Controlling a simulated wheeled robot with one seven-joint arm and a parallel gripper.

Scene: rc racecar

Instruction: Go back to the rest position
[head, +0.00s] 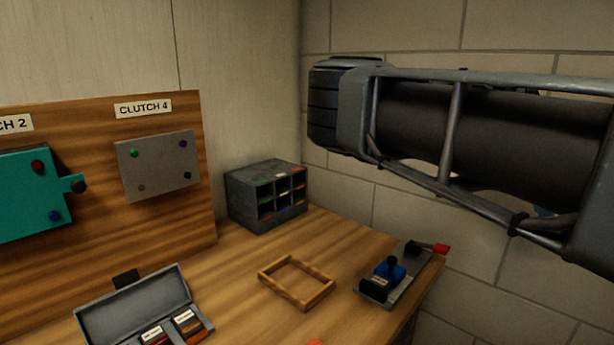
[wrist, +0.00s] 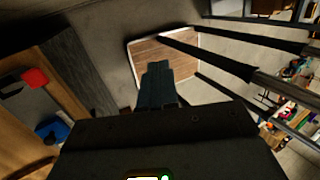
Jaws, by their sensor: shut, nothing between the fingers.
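My gripper (wrist: 158,85) shows in the wrist view with its dark fingers together and nothing between them. It is clear of the workbench, which lies to the left in that view. In the head view a large part of my arm crosses the upper right, in front of the brick wall; I cannot make out the fingertips there.
On the workbench (head: 235,290) are an open grey case (head: 130,300), a wooden frame (head: 297,283), a grey organizer (head: 266,195) and a metal device with a blue knob (head: 390,272). A wooden board (head: 80,240) carries teal and grey plates. Cluttered shelves (wrist: 297,75) stand right in the wrist view.

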